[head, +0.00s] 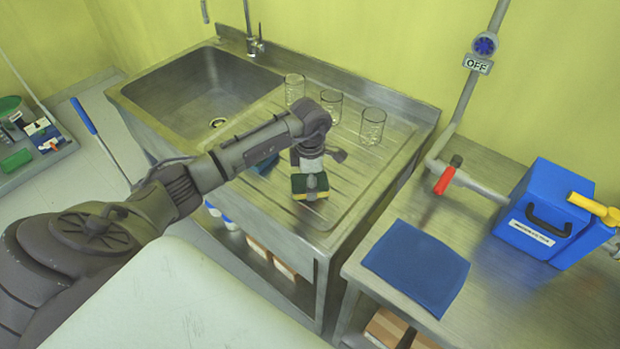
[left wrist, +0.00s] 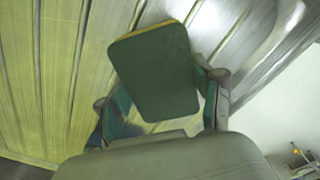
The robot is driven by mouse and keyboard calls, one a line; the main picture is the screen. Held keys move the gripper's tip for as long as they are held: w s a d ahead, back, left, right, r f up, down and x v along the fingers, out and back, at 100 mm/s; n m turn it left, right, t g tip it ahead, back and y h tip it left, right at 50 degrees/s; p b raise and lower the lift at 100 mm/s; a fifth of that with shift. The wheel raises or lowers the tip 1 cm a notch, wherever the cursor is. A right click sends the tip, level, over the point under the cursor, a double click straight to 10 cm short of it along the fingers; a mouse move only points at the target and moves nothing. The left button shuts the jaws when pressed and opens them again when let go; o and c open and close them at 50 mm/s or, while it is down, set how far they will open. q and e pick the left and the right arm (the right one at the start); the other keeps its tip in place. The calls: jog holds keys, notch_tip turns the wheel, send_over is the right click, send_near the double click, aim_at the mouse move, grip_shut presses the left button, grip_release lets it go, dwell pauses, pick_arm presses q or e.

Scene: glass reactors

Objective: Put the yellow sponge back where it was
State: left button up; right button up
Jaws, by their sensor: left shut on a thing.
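The yellow sponge (head: 300,187) has a dark green scouring face and a yellow body. My left gripper (head: 311,180) is shut on it, over the draining board (head: 345,190) near its front edge. In the left wrist view the sponge (left wrist: 155,72) sits between the two fingers of my left gripper (left wrist: 160,100), its green face toward the camera and a thin yellow rim at its top. I cannot tell whether the sponge touches the board. My right gripper is not in view.
Several clear glasses (head: 372,126) stand at the back of the draining board. A sink basin (head: 205,95) is to the left. A blue cloth (head: 416,267) and a blue box (head: 550,215) are on the right bench. A dark blue item (head: 264,164) lies partly hidden behind my arm.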

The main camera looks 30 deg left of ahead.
pick_arm(q)
jog(key=shift+f, duration=0.1)
jog(key=shift+f+b, duration=0.15)
jog(key=shift+b, duration=0.15)
jog(key=o, duration=1.1)
jog(key=shift+r, duration=0.2)
jog(key=shift+r+p, duration=0.2)
jog(key=shift+p, duration=0.15)
notch_tip(320, 180, up, 12)
jog(key=b, duration=0.4)
